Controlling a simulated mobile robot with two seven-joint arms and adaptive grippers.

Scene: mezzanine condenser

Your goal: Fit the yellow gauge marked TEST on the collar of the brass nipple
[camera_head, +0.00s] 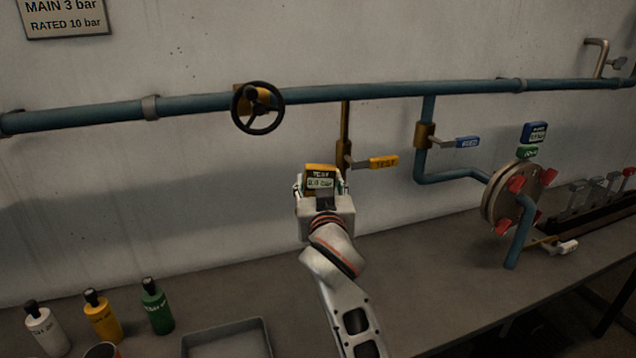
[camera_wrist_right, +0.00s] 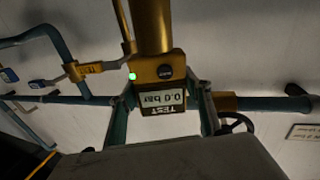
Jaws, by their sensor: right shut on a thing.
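The yellow gauge marked TEST (camera_head: 320,181), its display reading 0.0 bar, is gripped by my right gripper (camera_head: 322,190), in front of the brass branch. It shows upside down in the right wrist view (camera_wrist_right: 160,96), between the two fingers, with a small green light at its corner. A thick brass cylinder (camera_wrist_right: 152,25) runs from the gauge to the top edge there. The brass valve (camera_head: 344,155) with a yellow lever (camera_head: 383,162) is just behind and right of the gauge. The nipple and its collar are mostly hidden; contact with the gauge cannot be told. My left gripper is out of view.
A blue main pipe (camera_head: 390,92) crosses the wall, with a black handwheel (camera_head: 258,108). A blue-lever valve (camera_head: 425,135) and a flange (camera_head: 512,192) stand to the right. Several bottles (camera_head: 102,314) and a grey tray (camera_head: 228,340) are on the bench at lower left.

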